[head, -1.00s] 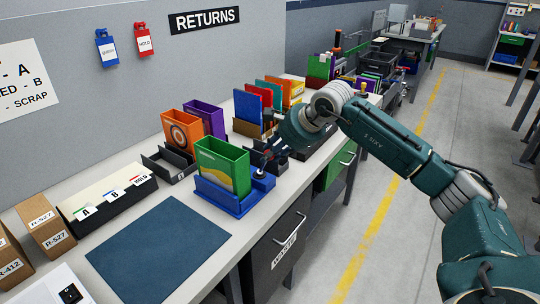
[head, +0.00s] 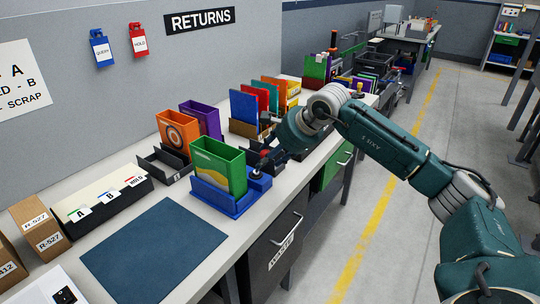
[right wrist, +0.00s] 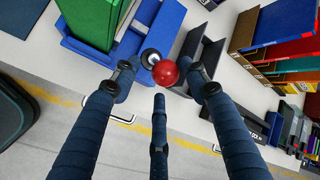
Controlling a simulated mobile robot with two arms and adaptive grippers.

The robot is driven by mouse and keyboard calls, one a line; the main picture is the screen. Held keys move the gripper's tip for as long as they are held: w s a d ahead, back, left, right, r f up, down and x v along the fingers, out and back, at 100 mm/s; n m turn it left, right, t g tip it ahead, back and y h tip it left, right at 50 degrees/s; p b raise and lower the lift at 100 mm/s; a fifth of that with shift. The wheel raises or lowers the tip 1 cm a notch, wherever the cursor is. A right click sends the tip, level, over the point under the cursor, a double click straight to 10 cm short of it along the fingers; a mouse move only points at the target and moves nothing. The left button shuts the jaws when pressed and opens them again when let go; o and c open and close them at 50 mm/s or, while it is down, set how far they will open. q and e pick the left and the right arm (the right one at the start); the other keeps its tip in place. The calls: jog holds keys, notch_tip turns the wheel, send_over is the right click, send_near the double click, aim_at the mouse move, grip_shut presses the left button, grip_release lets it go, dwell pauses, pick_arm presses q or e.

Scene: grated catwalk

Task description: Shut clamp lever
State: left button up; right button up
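A blue clamp fixture (head: 230,204) stands on the bench and holds a green box (head: 219,167) upright. A dark pivot (head: 257,174) sits at the fixture's right end. In the right wrist view, the clamp lever's red ball knob (right wrist: 165,73) shows between the fingers of my right gripper (right wrist: 162,85), beside a black and white round part (right wrist: 150,57). The blue fixture (right wrist: 150,20) and green box (right wrist: 92,20) are just beyond. The fingers are spread apart; I cannot tell whether any touches the knob. In the head view my right gripper (head: 264,157) is small and partly hidden. My left gripper is not in view.
Several upright colored boxes stand near my right forearm. A dark blue mat (head: 155,250) leaves clear room at the front left.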

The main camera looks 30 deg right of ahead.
jog(key=shift+r, duration=0.1)
jog(key=v, duration=1.2)
jog(key=shift+d, duration=0.1)
